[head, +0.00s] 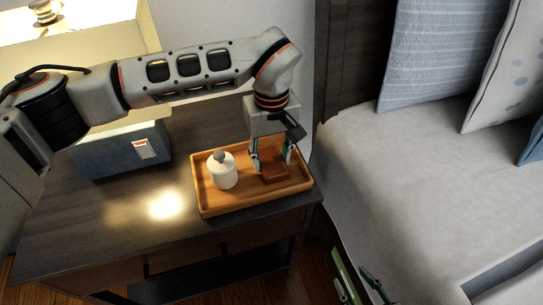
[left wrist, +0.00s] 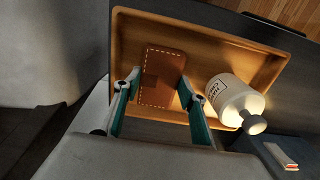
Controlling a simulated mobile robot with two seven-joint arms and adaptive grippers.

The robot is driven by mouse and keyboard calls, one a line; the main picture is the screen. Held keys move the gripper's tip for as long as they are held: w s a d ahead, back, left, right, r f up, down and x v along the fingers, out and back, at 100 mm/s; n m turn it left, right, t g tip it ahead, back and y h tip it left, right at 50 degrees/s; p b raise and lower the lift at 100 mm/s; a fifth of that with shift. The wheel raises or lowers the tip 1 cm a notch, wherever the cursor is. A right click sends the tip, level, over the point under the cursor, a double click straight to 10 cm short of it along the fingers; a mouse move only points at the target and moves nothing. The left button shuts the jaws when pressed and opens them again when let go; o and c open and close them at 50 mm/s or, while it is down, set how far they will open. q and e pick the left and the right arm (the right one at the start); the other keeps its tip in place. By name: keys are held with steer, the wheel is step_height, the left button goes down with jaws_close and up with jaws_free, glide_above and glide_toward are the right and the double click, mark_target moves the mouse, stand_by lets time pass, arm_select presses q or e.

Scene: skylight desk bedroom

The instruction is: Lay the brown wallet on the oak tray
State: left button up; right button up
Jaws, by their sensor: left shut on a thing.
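The brown wallet (head: 274,178) is a flat leather piece with pale stitching, seen over the oak tray (head: 214,210) in its right part. My left gripper (head: 271,161) points down into the tray and is shut on the wallet. In the left wrist view the wallet (left wrist: 162,77) is between the two fingers (left wrist: 163,83), within the outline of the tray (left wrist: 235,48). I cannot tell whether its underside touches the tray floor. My right gripper (head: 356,272) shows partly at the bottom edge, beside the bed, its fingers apart and nothing between them.
A white lidded bottle (head: 222,172) stands in the tray's left part, close to the wallet; it also shows in the left wrist view (left wrist: 232,97). The bed (head: 420,190) is on the right.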

arm_select(q)
steer(key=shift+f, duration=0.25)
steer(key=shift+r, duration=0.15)
steer(key=shift+f, duration=0.2)
steer(key=o, duration=1.1)
steer(key=shift+o, duration=0.2)
